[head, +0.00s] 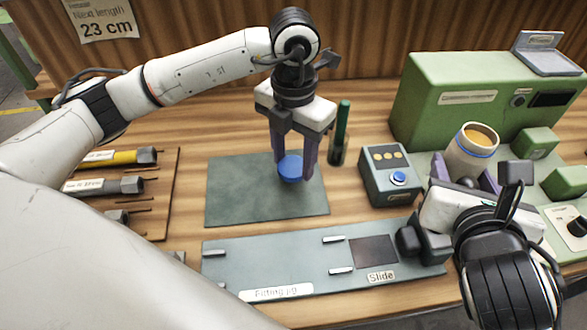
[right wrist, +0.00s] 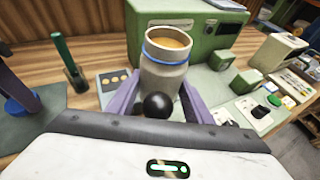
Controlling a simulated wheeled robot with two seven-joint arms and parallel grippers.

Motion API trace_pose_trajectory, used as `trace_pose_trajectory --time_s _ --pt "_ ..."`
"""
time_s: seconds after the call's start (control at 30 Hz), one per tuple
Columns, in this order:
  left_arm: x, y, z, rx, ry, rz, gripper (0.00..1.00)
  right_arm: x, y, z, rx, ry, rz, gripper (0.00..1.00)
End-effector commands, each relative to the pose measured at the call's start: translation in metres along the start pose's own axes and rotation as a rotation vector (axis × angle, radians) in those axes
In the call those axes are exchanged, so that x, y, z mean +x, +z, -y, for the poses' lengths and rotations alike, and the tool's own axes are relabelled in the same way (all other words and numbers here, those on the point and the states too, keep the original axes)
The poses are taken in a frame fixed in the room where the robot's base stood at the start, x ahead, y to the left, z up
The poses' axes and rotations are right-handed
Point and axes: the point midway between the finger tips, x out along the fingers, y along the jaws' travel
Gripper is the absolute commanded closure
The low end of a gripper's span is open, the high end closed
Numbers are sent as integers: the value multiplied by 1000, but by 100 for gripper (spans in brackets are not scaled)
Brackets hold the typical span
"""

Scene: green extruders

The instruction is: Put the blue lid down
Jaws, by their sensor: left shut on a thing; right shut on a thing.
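The blue lid (head: 291,168) is a small round disc between the purple fingers of my left gripper (head: 291,172), which is shut on it. It is at or just above the dark green mat (head: 230,190); I cannot tell whether it touches. In the right wrist view the lid (right wrist: 19,105) shows at the left edge. My right gripper (right wrist: 158,100) is shut on a beige jar (right wrist: 163,72) with a blue band and an orange-brown content at its open top. The jar also shows in the head view (head: 470,155), upright at the right.
The fitting jig (head: 225,265) lies in front. A green machine (head: 440,105) stands back right; labelled tools (head: 110,186) lie left.

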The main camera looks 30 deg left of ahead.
Motion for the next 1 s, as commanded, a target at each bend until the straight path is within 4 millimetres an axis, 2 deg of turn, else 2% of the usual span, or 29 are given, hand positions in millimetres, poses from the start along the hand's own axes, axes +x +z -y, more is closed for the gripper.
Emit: trace_pose_trajectory --time_s 0.3,0.77,0.8,0.9,1.0 --pt "37 -1 0 0 1 -3 82 -2 6 0 1 1 5 100" --pt "45 0 0 0 0 0 82 1 -2 0 1 1 5 100" --pt "44 0 0 0 0 0 52 1 -1 0 1 1 5 100" --pt "44 0 0 0 0 -1 37 0 0 0 1 1 5 100" --pt "44 0 0 0 0 -1 37 0 0 0 1 1 5 100"
